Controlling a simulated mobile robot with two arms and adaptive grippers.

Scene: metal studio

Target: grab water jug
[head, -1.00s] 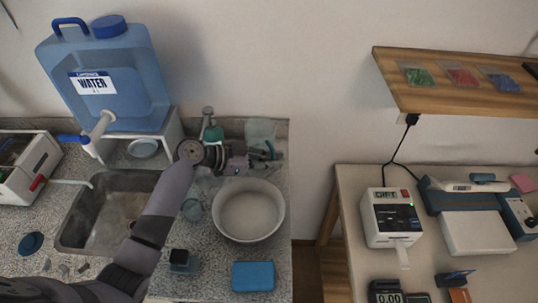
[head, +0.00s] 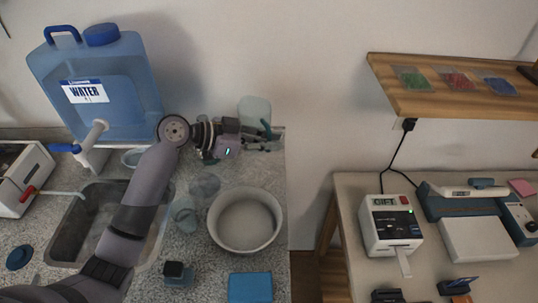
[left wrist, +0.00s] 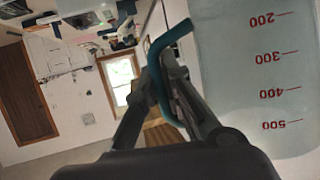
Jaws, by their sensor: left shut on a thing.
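A clear measuring jug (head: 255,110) with a teal handle is at the back right of the stone counter, against the wall in the head view. In the left wrist view the jug (left wrist: 262,75) fills the right side, with red marks that appear upside down. Its teal handle (left wrist: 160,75) passes between the fingers. My left gripper (head: 262,138) is shut on this handle and seems to hold the jug above the counter. The fingertips are partly hidden. A big blue container labelled WATER (head: 105,95) stands on the left. My right gripper is not in view.
A white bowl (head: 245,245), a blue sponge-like block (head: 250,287) and glasses (head: 186,217) stand on the counter (head: 215,265) below my arm. A sink (head: 65,240) is at left. A wooden shelf (head: 440,103) and a table with devices (head: 390,228) are at right.

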